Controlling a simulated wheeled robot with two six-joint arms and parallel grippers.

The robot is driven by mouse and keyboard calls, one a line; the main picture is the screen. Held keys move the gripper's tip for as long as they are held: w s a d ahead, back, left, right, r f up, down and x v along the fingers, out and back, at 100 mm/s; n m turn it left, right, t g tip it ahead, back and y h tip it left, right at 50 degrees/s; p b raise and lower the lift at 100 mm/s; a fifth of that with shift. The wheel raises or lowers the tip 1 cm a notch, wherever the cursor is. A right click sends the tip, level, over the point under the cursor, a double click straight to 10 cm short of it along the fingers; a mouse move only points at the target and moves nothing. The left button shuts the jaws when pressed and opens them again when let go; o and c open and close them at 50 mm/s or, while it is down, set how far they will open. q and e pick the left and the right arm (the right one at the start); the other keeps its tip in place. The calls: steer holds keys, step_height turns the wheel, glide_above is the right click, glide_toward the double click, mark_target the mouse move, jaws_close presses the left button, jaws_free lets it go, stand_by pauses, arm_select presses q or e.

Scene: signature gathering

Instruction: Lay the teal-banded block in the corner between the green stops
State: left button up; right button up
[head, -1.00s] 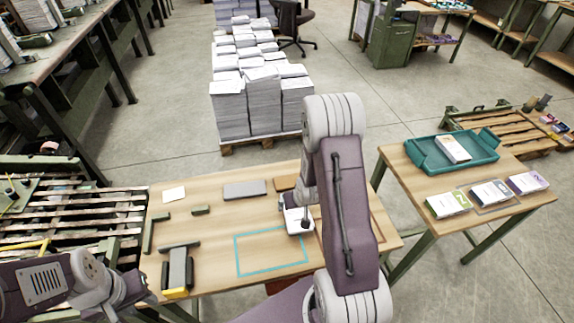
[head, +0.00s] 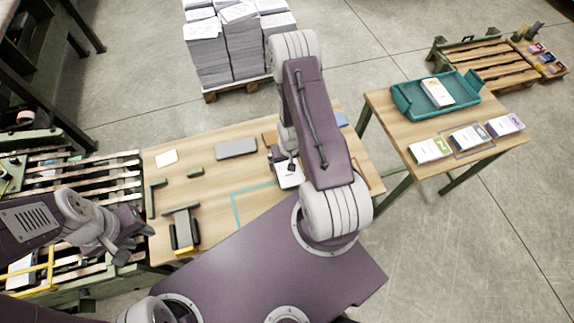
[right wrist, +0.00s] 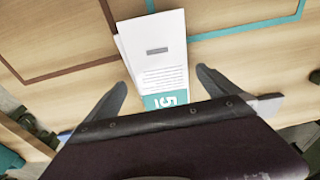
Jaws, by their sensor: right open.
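The teal-banded block (right wrist: 158,55) is white with printed lines and a 5 on its band. It also lies on the table in the head view (head: 289,178). My right gripper (right wrist: 162,80) is open, its fingers on either side of the block's banded end, with visible gaps. It also shows over the block in the head view (head: 289,162), partly hidden by my arm. Two green stops, one long (head: 153,197) and one short (head: 195,171), stand at the table's left. The corner between them looks empty. My left gripper (head: 138,232) is left of the table; its jaws are unclear.
A grey slab (head: 236,148), a white card (head: 166,157) and a dark tool with a yellow end (head: 185,230) lie on the table (head: 215,190). A side table (head: 385,110) holds a teal tray (head: 405,108) and several blocks.

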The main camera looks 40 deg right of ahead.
step_height(320, 180, down, 2)
steer(key=shift+f, duration=0.2)
steer(key=shift+w+d+f, duration=0.15)
steer(key=shift+w+f, duration=0.05)
steer(key=c, duration=1.8)
steer(key=r, duration=0.4)
steer(key=shift+s+d+r, duration=0.1)
steer(key=shift+s+r, duration=0.1)
steer(key=shift+r, duration=0.05)
steer(key=shift+c, duration=0.2)
steer(key=s+d+r, duration=0.2)
steer(key=s+r, duration=0.1)
steer(key=s, duration=0.2)
steer(key=s+d+r+b, duration=0.1)
steer(key=s+d+r, duration=0.1)
steer(key=s, duration=0.3)
steer(key=shift+s+d+r, duration=0.15)
steer(key=shift+d+r, duration=0.2)
steer(key=shift+r, duration=0.45)
